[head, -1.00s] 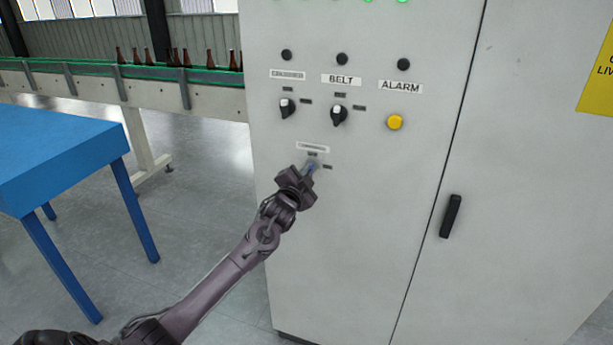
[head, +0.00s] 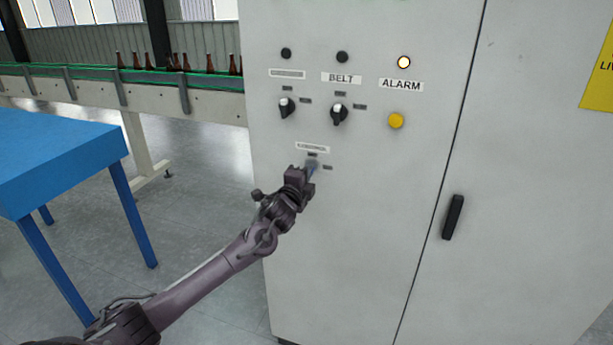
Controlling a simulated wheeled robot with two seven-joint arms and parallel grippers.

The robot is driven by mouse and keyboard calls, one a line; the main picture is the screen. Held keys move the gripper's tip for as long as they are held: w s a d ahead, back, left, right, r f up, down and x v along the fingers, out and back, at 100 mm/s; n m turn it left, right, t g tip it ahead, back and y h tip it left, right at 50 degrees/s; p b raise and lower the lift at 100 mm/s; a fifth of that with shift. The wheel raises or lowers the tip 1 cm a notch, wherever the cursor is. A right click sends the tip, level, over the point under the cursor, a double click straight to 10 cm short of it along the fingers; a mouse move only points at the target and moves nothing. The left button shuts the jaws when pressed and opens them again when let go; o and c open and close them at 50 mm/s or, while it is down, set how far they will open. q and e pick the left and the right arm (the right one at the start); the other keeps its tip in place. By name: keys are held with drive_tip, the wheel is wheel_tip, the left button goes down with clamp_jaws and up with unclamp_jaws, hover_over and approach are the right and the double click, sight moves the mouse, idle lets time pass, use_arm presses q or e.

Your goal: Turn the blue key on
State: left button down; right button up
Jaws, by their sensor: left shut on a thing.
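The blue key (head: 312,167) sits on the front of the grey control cabinet (head: 370,240), below a small label plate. The key's exact angle is hard to tell. My right gripper is not in view.
Above the key are two black selector knobs (head: 338,114), a yellow button (head: 396,120) and a lit alarm lamp (head: 404,62). A black door handle (head: 452,217) is at right. A blue table (head: 60,160) stands left; a conveyor (head: 100,90) carries several amber bottles behind.

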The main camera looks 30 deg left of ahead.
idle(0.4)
use_arm(q)
drive_tip(key=c, duration=1.6)
unclamp_jaws()
drive_tip(key=b+v, duration=0.2)
drive_tip(key=v, duration=0.5)
drive_tip(key=shift+s+d, duration=0.15)
drive_tip(key=shift+s, duration=0.25)
